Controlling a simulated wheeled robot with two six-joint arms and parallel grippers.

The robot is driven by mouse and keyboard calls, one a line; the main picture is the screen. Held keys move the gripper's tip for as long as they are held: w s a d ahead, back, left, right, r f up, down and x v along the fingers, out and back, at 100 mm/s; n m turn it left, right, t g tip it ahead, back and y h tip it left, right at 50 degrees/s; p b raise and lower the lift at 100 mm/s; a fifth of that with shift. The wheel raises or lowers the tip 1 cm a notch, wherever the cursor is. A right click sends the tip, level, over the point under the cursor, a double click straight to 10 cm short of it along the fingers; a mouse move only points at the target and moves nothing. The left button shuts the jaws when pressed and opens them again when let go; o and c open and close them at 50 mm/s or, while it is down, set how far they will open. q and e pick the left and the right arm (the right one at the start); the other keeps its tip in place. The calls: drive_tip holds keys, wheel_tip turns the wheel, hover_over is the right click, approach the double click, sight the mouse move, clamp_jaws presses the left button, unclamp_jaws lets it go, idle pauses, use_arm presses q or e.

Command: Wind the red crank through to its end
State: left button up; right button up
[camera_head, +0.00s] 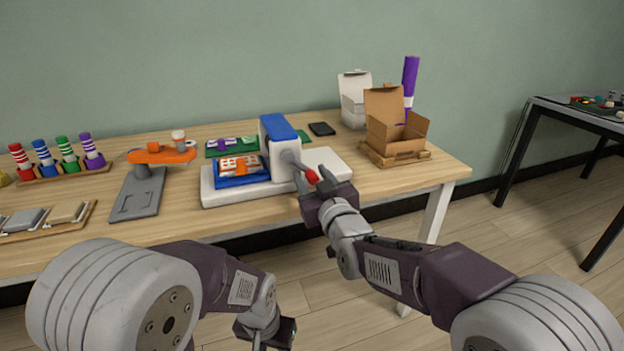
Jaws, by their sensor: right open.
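The red crank (312,176) is a red knob on a grey arm that comes off the right side of a white machine with a blue top (279,128). The machine stands on a white base near the table's front edge. My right gripper (316,177) is open at the crank, with the red knob showing between or just in front of its fingers; I cannot tell whether they touch it. My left gripper (264,333) hangs low in front of the table, partly cut off by the bottom edge, and its jaws are not clear.
An orange-topped grey stand (160,156) and a rack of coloured markers (66,158) are at the left. An open cardboard box (394,130), a white box (354,104) and a purple tube (410,80) stand at the back right. A black phone-like item (322,129) lies behind the machine.

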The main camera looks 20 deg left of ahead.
clamp_jaws()
drive_tip(key=shift+r, duration=0.3)
idle(1.0)
